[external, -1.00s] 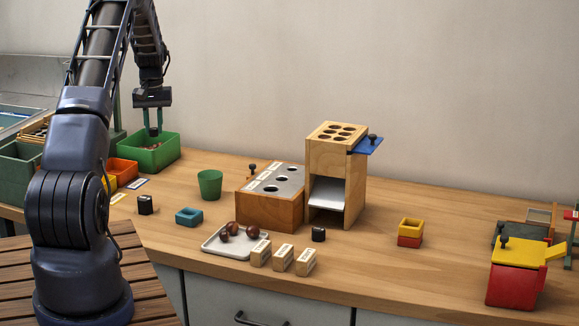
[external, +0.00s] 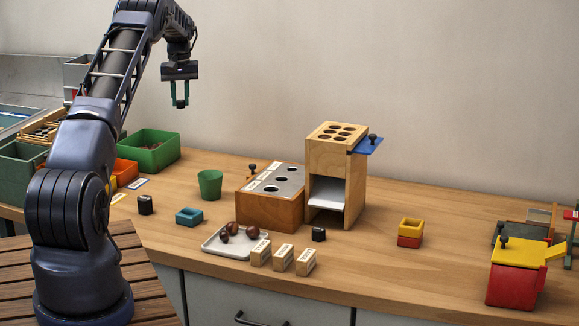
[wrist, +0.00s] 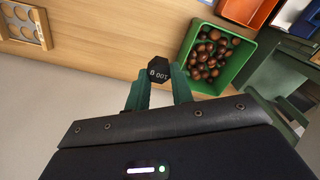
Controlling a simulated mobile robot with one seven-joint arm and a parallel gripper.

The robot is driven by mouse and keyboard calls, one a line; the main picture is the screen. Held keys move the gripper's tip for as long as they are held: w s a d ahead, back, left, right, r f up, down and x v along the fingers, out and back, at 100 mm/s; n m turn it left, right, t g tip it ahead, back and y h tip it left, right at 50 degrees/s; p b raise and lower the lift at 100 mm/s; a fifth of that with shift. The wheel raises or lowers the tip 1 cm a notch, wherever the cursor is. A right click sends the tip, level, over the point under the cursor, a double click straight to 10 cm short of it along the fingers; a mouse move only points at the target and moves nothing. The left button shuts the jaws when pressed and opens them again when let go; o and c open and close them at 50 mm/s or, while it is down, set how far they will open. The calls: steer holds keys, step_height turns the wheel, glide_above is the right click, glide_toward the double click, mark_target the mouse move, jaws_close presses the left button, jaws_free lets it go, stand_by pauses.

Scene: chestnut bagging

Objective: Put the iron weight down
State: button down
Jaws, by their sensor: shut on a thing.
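The iron weight (wrist: 158,70) is a small black block with "100 g" printed on its face. In the wrist view it sits between my two green fingertips. My gripper (external: 180,104) is shut on it and hangs high above the back left of the table, up and to the right of the green bin (external: 171,158). In the external view the weight is too small to make out well between the fingers. The green bin also shows in the wrist view (wrist: 248,72), with several brown chestnuts (wrist: 211,52) in it.
Two black blocks stand on the table, one at the left (external: 145,204) and one by the white tray (external: 212,250). A green cup (external: 209,184), a blue box (external: 189,216) and a wooden block with holes (external: 270,210) stand nearby.

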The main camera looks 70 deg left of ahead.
mark_target(187, 170)
steer(key=shift+w+a, duration=0.15)
steer(key=shift+w, duration=0.2)
step_height(187, 170, down, 20)
steer(key=shift+w+a, duration=0.1)
steer(key=shift+w, duration=0.05)
stand_by(0.3)
steer(key=shift+f, duration=0.1)
steer(key=c, duration=1.2)
jaws_free()
step_height(187, 170, up, 12)
steer(key=shift+r, duration=0.2)
